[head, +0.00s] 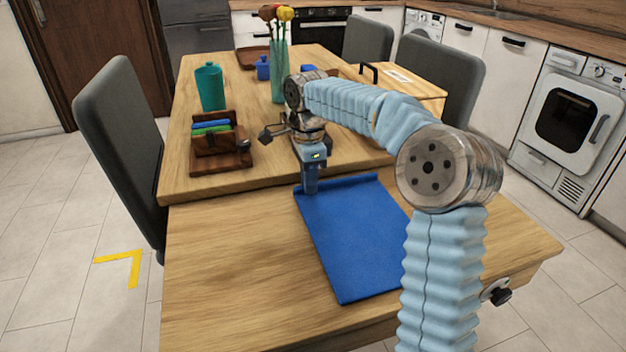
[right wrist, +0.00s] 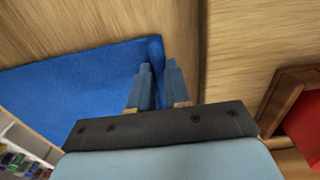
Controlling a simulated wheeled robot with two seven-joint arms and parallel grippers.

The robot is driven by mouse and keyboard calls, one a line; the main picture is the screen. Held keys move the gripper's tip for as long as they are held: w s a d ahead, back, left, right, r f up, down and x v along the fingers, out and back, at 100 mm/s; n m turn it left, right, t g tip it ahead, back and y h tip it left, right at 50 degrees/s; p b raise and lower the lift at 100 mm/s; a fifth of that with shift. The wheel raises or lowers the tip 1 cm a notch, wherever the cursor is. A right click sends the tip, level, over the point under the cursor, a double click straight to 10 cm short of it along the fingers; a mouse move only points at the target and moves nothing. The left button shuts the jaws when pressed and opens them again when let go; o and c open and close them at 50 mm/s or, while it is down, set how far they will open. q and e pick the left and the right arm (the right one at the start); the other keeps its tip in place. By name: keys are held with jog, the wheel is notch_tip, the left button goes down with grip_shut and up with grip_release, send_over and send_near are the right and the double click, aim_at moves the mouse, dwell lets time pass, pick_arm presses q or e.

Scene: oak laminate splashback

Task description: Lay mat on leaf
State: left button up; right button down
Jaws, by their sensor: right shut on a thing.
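The blue mat (head: 352,245) lies spread over the leaf (head: 230,265), the front section of the wooden table. Its far edge looks raised or folded, close to the seam with the main top. My right gripper (head: 310,188) points down at the mat's far left corner and is shut on that edge. In the right wrist view the two fingers of my right gripper (right wrist: 158,82) pinch the edge of the mat (right wrist: 75,85). My right arm hides part of the mat's right side. My left gripper is not in view.
Grey chairs (head: 118,130) flank the table. The leaf's left part is clear.

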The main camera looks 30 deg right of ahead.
jog(key=c, duration=1.1)
grip_release()
notch_tip(320, 180, up, 12)
